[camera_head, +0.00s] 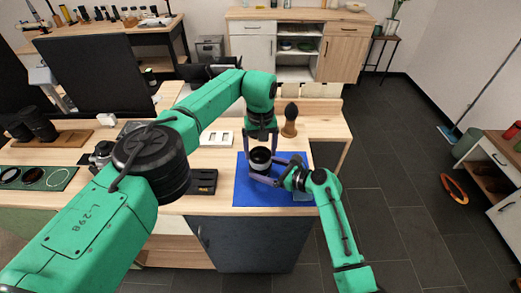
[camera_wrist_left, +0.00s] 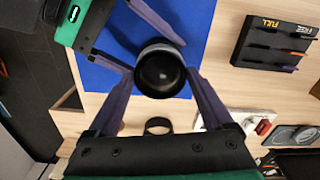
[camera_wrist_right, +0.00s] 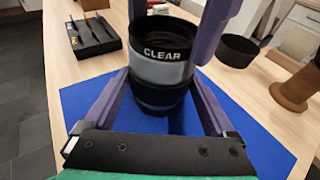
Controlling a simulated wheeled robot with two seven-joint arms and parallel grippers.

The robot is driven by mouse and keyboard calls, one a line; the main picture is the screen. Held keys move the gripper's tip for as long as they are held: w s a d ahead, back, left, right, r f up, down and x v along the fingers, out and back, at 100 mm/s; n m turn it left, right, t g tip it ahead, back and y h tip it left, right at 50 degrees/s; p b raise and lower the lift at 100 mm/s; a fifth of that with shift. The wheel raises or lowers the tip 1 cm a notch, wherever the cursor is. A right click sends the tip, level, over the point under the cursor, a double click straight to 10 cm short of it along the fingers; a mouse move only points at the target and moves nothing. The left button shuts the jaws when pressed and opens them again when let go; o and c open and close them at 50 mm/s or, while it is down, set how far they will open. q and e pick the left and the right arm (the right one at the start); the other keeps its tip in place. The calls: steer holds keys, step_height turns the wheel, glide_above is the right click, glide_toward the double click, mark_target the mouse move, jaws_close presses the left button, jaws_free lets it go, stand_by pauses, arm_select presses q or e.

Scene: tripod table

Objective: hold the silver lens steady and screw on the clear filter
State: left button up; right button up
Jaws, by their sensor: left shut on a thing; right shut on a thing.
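The silver lens (camera_wrist_right: 160,72) stands upright over the blue mat (camera_wrist_right: 85,92), a silver band with black parts below. The clear filter (camera_wrist_right: 163,42), a black ring lettered CLEAR, sits level on its top and appears to touch it; the threads are hidden. In the head view lens and filter show as one dark cylinder (camera_head: 260,158). My right gripper (camera_wrist_right: 157,90) is shut around the lens's lower part. My left gripper (camera_head: 261,140) reaches down from above, shut on the filter, its fingers on opposite sides. The left wrist view looks down into the filter's dark opening (camera_wrist_left: 160,72).
A black ring-shaped piece (camera_wrist_right: 238,50) stands on the table behind the lens. A black tray marked FULL and FREE (camera_wrist_left: 262,48) lies left of the mat in the head view. A wooden-handled object (camera_head: 289,122) stands behind the mat. A green filter tray (camera_head: 62,181) lies far left.

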arm_select(q)
steer(key=shift+s+d+f+m, duration=0.1)
steer(key=shift+d+m, duration=0.1)
steer(key=shift+m, duration=1.3)
steer(key=o, duration=1.6)
steer(key=shift+c, duration=0.2)
steer(key=n, duration=0.5)
steer(key=shift+w+a, duration=0.1)
steer(key=shift+w, duration=0.1)
steer(key=n, duration=0.4)
steer(key=shift+a, duration=0.1)
jaws_close()
